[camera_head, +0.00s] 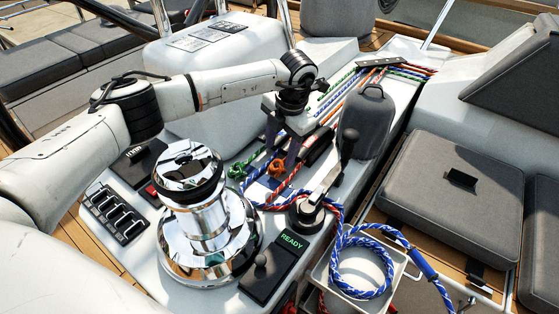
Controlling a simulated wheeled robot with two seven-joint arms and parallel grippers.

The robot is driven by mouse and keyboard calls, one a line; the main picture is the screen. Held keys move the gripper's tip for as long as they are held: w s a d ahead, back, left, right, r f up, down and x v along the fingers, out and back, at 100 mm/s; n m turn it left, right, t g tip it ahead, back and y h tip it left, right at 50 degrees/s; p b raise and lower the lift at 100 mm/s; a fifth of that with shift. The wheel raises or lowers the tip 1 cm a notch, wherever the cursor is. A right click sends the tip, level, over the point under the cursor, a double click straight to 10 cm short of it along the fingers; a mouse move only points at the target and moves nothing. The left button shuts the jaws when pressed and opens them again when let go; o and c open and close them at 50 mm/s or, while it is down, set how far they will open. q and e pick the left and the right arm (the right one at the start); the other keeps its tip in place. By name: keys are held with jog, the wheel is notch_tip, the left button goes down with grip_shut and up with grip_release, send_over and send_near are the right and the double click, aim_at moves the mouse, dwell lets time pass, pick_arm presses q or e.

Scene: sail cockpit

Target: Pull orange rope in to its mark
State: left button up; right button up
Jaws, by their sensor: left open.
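The orange rope (338,107) runs among the other lines from the clutches at the back toward the front, and its orange knotted end (276,168) lies on the white console. My left gripper (280,152) points down from above, just over and behind this orange end. Its dark fingers stand apart with nothing visibly held between them. Whether a finger touches the rope cannot be told. The rope's mark cannot be made out. My right gripper is not in view.
A chrome winch (206,220) stands left of the ropes. A green knot (237,170) is close to the orange one. A black handle (347,150) rises at right. A blue-white rope coil (345,285) lies in a white bin (322,272).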

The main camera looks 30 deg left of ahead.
aim_at(277, 166)
pick_arm(q)
jog(key=f, duration=0.4)
jog(key=a+f, duration=0.1)
jog(key=f, duration=0.2)
jog(key=shift+w+a+f, duration=0.1)
jog(key=shift+w, duration=0.15)
